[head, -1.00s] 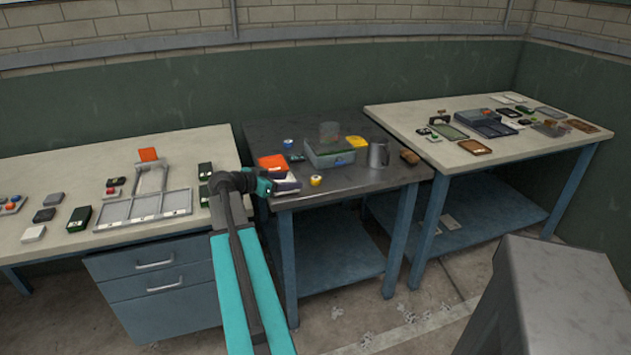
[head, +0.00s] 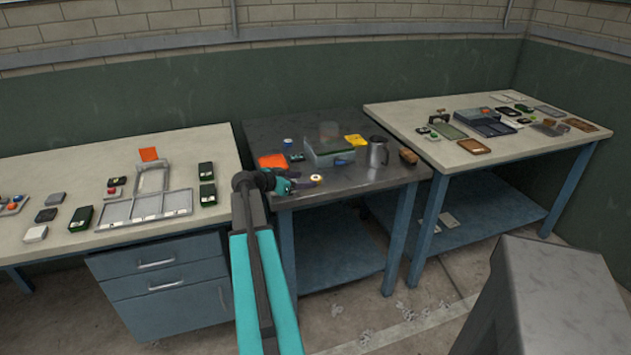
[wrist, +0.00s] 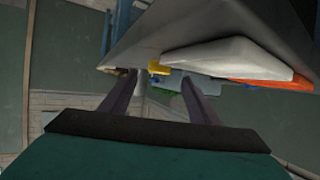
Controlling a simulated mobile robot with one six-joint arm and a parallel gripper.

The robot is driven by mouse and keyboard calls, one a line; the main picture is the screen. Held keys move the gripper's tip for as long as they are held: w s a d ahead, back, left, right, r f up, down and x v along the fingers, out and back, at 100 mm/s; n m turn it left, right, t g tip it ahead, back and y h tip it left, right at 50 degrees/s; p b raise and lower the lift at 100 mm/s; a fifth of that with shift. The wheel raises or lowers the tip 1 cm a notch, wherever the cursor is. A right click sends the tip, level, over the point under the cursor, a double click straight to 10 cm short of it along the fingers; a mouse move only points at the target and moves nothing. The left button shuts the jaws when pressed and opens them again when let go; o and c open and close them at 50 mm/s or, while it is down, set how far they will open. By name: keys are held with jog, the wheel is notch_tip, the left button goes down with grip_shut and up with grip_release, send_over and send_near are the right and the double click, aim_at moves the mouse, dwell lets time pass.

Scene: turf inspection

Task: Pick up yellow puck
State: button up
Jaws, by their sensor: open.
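The yellow puck (head: 317,179), with a pale top, sits near the front edge of the dark middle table (head: 370,183). My gripper (head: 298,183) is low over that table's front left part, pointing right, just left of the puck. Its two fingers stand apart with nothing between them in the wrist view (wrist: 157,88). A small yellow thing shows beyond the fingertips there; I cannot tell for certain that it is the puck.
A clear bin (head: 326,157), a yellow item (head: 356,140), a metal jug (head: 377,153) and a brown block (head: 408,156) stand behind and right. An orange item (head: 271,161) lies behind my gripper. A white slab (wrist: 225,57) shows close by in the wrist view.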

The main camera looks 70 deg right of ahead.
aim_at(313, 179)
jog(key=p+x, duration=0.2)
jog(key=x, duration=0.2)
jog(key=shift+s+d+r, duration=0.1)
jog(key=shift+d+r, duration=0.05)
jog(key=shift+s+d+f, duration=0.2)
jog(key=shift+d+f, duration=0.05)
jog(key=shift+d, duration=0.1)
jog(key=c, duration=1.1)
jog(key=shift+r, duration=0.2)
jog(key=shift+r+b, duration=0.6)
jog(key=shift+r, duration=0.55)
jog(key=s+a+b, duration=0.1)
jog(key=s+a, duration=0.2)
jog(key=s, duration=0.1)
jog(key=s+a+r+b, duration=0.1)
jog(key=s+a, duration=0.2)
jog(key=s, duration=0.1)
jog(key=s+a+r+b, duration=0.1)
jog(key=s+a, duration=0.3)
jog(key=shift+s+r+b, duration=0.15)
jog(key=shift+s+b, duration=0.2)
jog(key=shift+b, duration=0.05)
